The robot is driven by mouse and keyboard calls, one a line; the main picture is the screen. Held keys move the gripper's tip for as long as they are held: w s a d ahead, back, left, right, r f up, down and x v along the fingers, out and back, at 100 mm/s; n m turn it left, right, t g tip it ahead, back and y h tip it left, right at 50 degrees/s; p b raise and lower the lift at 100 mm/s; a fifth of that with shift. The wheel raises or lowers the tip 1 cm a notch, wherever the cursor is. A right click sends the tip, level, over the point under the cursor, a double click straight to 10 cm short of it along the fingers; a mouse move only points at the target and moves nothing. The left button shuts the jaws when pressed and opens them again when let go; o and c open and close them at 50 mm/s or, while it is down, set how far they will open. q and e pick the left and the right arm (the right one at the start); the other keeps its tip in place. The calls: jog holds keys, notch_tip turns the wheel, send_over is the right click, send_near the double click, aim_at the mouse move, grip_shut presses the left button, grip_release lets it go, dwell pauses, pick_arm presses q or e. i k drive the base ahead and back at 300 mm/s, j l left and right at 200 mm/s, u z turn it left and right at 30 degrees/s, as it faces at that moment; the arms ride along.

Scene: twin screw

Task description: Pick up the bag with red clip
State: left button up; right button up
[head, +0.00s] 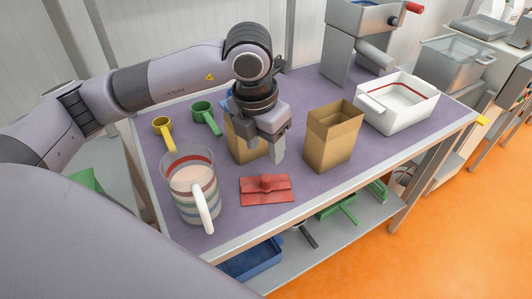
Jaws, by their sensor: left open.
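Two open-topped brown paper bags stand upright on the purple tabletop. The right bag (328,148) is in full view. The left bag (240,146) is partly hidden behind my left gripper (272,150). That gripper is open and points down at the left bag's right side; I cannot tell whether it touches the bag. A flat red piece with a raised knob (266,189) lies on the table in front of the two bags. I see no red clip on either bag. My right gripper is out of view.
A striped jug (190,188) stands front left. Yellow (161,126) and green (202,113) scoops lie behind it. A white bin (402,108) sits at the right, with a grey machine (345,48) at the back. Blue and green items lie on the lower shelf.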

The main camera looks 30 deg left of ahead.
aim_at(332, 129)
jog(key=k+l, duration=0.7)
jog(key=k, duration=0.2)
